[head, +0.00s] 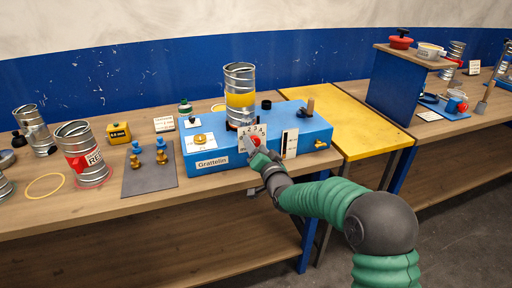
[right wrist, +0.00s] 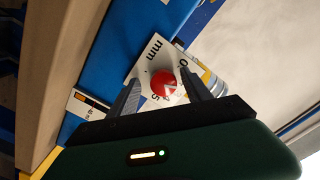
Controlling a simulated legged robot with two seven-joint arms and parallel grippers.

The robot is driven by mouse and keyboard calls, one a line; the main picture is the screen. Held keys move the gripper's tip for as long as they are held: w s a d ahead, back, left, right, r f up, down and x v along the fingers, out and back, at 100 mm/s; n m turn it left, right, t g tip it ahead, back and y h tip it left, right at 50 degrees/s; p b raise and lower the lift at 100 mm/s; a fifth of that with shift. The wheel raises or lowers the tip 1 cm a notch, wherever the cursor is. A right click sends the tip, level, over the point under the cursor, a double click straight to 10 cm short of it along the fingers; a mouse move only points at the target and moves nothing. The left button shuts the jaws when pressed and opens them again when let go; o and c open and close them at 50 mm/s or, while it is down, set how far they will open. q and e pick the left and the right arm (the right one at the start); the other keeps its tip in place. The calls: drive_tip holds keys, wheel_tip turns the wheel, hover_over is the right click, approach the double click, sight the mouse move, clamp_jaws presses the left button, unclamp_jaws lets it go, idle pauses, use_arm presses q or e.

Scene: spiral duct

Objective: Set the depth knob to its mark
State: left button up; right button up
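The depth knob (right wrist: 163,84) is a red round knob with a pale pointer mark on a white dial plate (right wrist: 150,58) printed with "mm" and numbers. In the head view the dial plate (head: 253,131) is on the front of the blue "Grattelin" machine (head: 215,163), and the knob is partly hidden by my gripper. My right gripper (head: 254,147) is at the dial. In the right wrist view its two dark fingers (right wrist: 158,66) are apart, one on each side of the knob, with gaps visible. Which number the pointer meets is not clear. My left gripper is not in view.
A metal duct with a yellow band (head: 239,92) stands on the machine. A grey mat (head: 149,181) with brass and blue fittings lies left. The yellow table (head: 350,115) is mostly clear.

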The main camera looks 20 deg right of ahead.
drive_tip(key=shift+r, duration=0.15)
drive_tip(key=s, duration=1.7)
drive_tip(key=shift+d, duration=0.3)
drive_tip(key=shift+w, duration=0.1)
